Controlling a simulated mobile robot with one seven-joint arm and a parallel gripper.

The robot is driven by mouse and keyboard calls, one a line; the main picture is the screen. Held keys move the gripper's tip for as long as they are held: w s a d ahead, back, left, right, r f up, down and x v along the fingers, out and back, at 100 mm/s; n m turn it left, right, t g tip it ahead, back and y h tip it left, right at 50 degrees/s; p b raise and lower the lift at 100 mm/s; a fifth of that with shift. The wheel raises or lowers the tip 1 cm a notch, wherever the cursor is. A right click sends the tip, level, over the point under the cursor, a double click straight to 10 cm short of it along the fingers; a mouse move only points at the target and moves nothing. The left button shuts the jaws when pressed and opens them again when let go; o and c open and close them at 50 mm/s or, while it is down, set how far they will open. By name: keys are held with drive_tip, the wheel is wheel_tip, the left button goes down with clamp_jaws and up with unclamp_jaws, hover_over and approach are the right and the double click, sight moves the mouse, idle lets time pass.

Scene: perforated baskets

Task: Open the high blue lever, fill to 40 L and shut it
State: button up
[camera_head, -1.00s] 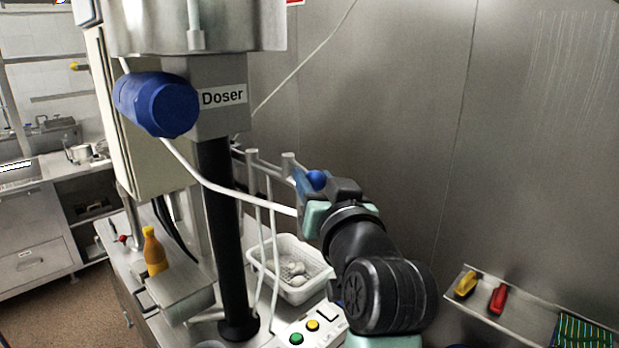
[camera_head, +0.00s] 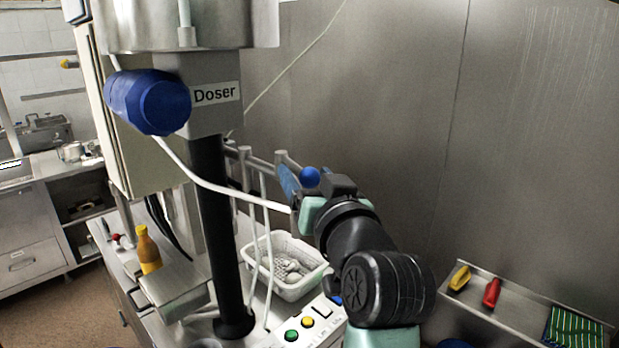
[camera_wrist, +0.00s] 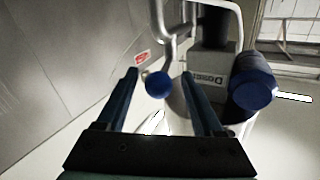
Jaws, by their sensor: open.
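A round blue knob (camera_head: 309,177), likely of the high blue lever, stands at the end of the pipework right of the black column. In the wrist view the blue knob (camera_wrist: 158,84) appears between the two dark blue fingers of my gripper (camera_wrist: 160,73), near their tips, with gaps on both sides. My gripper is open and does not grip it. In the head view one blue finger (camera_head: 288,182) shows just left of the knob; the other finger is mostly hidden. The grey doser box (camera_head: 212,68) carries a "Doser" label. No litre reading is legible.
A large blue cylinder (camera_head: 148,101) juts from the doser, left of my arm. A white perforated basket (camera_head: 286,267) stands on the counter below, by a panel with green and yellow buttons (camera_head: 300,328). An orange bottle (camera_head: 148,250) stands left. A wall shelf (camera_head: 519,311) is right.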

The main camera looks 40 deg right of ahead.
drive_tip(key=b+v, duration=0.4)
drive_tip(key=v, duration=0.9)
idle(6.7)
